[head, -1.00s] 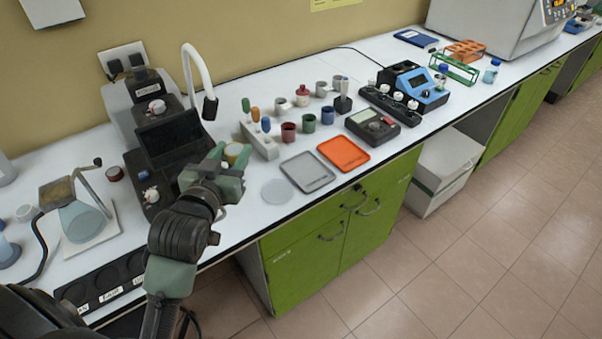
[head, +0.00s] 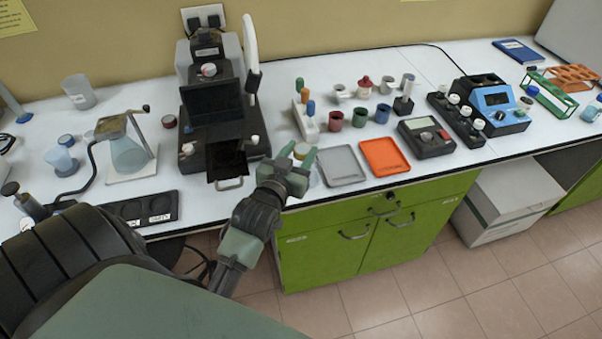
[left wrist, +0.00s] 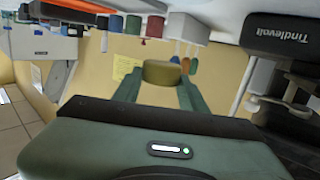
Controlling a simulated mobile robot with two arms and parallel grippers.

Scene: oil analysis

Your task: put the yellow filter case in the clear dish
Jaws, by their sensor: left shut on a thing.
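The yellow filter case (head: 301,150) is between the fingertips of my left gripper (head: 303,157), which is shut on it. In the left wrist view the case (left wrist: 162,73) shows as a dull yellow block between the two green fingers (left wrist: 160,88). The gripper is at the front of the bench, left of the grey tray. The clear dish (head: 315,179) lies on the bench just beside the gripper, by the grey tray; the gripper hides most of it. I cannot tell the height of the case above the bench. My right gripper is not in view.
A grey tray (head: 341,166) and an orange tray (head: 384,157) lie right of the dish. A black instrument (head: 215,118) stands behind and left of the gripper. A rack of coloured-handled tools (head: 305,120) and several small cups stand behind.

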